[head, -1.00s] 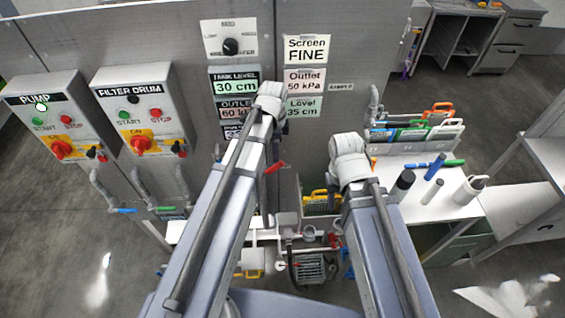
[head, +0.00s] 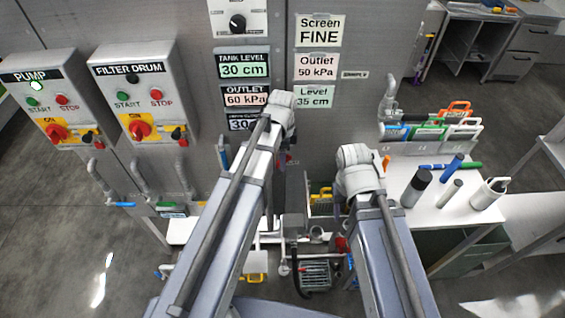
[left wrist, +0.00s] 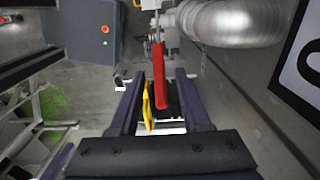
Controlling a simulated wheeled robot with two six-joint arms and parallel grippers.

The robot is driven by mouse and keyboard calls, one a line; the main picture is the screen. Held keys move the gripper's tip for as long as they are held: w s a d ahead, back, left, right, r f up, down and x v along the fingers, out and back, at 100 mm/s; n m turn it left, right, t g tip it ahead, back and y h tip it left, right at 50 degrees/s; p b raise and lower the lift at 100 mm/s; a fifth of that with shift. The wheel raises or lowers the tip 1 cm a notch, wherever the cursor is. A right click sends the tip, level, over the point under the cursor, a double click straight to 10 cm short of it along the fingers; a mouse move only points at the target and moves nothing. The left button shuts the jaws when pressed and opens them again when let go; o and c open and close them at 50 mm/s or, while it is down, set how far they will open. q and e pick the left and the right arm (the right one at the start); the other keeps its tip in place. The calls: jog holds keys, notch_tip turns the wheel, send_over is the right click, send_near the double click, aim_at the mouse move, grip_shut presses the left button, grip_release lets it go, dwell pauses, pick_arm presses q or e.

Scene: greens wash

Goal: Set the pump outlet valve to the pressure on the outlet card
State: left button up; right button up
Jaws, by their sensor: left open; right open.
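The outlet card (head: 317,67) on the wall reads "Outlet 50 kPa". The outlet display (head: 246,97) to its left reads 60 kPa. In the left wrist view a red lever handle (left wrist: 159,75) on pipework stands between the spread fingers of my left gripper (left wrist: 156,84). I cannot tell whether a finger touches it. It is not certain from the picture that this lever is the outlet valve. In the head view my left arm hides its own gripper and most of the pipework. My right gripper is hidden behind its arm.
The pump box (head: 48,100) has a lit green lamp; the filter drum box (head: 145,92) has a dark one. A large pale pipe (left wrist: 232,20) and the wall are close to my left gripper. A white bench (head: 440,205) with bottles stands at right.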

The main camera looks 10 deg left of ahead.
pick_arm(q)
grip_shut()
dwell(0.3)
dwell(1.1)
